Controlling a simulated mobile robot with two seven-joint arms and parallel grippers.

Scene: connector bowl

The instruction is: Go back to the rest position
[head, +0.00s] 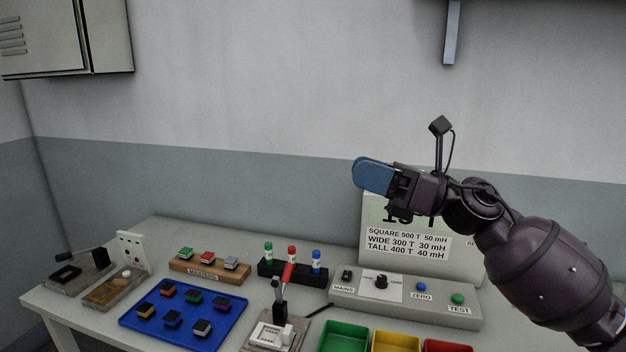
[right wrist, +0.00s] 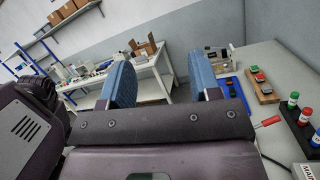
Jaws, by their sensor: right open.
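My right gripper (head: 374,176) is raised above the back of the workbench (head: 140,240), in front of the display box with the printed SQUARE, WIDE and TALL lines (head: 408,243). It partly hides that box. In the right wrist view its two blue fingers (right wrist: 162,82) stand apart with nothing between them. My left gripper is in neither view.
A blue tray (head: 225,344) with several small connectors lies on the bench. Behind it are a wooden MASTERS block (head: 208,272) and a black rack (head: 292,273) with coloured bottles. A control panel (head: 405,300) and green (head: 344,338), yellow (head: 396,342) and red bins (head: 447,346) stand at right.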

